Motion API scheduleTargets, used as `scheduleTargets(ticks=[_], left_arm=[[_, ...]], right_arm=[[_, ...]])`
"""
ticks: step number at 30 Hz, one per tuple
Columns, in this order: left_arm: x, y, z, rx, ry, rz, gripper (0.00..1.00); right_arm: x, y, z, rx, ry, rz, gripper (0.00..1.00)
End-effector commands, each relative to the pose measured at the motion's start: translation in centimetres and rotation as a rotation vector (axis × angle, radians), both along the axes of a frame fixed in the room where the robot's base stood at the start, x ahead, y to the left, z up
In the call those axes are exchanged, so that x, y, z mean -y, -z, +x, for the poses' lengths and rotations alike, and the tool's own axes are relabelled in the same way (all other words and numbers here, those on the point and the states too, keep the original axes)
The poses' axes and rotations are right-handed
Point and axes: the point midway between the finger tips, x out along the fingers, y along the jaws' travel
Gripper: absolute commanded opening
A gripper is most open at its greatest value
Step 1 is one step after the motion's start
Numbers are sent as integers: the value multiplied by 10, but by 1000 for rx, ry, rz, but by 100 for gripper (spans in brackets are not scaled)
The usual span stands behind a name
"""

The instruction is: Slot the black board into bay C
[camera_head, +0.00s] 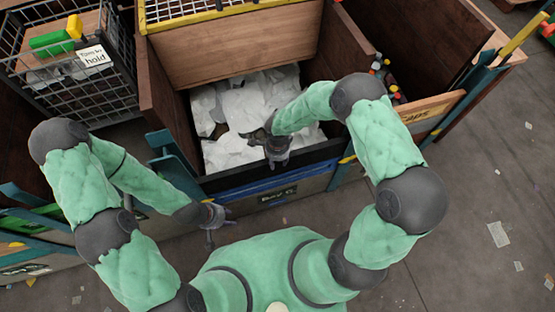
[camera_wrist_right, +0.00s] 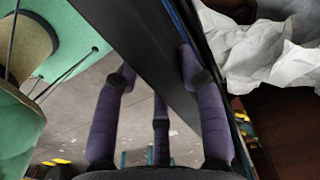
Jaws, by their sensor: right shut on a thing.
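The black board (camera_head: 315,154) stands on edge across the front of bay C, just above a blue strip and the label "Bay C" (camera_head: 279,195). My right gripper (camera_head: 277,155) is shut on the board's upper edge near its middle. In the right wrist view the dark board (camera_wrist_right: 135,40) runs between my purple fingers (camera_wrist_right: 160,115). Whether its ends sit fully in the side channels cannot be told. My left gripper (camera_head: 219,222) is empty in front of bay C, low and left, with its fingers apart.
White crumpled sheets (camera_head: 240,110) fill bay C between brown wooden walls (camera_head: 165,95). A bay with small bottles (camera_head: 382,68) is at right. A wire cage (camera_head: 85,100) with a "hold" sign stands at upper left. The floor at right is open, with scattered scraps.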

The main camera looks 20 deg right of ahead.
Motion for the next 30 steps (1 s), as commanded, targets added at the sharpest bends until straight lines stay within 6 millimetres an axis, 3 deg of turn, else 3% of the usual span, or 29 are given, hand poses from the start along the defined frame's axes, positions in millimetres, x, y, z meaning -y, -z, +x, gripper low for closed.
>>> scheduleTargets(ticks=[12,13,15,25,30], left_arm=[[0,0,0,0,0,0,40],[0,0,0,0,0,0,40],[0,0,0,0,0,0,40],[0,0,0,0,0,0,40],[0,0,0,0,0,0,40]], right_arm=[[0,10,2,4,1,0,0],[0,10,2,5,1,0,46],[0,10,2,4,1,0,65],[0,12,-1,-3,0,0,68],[0,1,0,0,0,-1,68]])
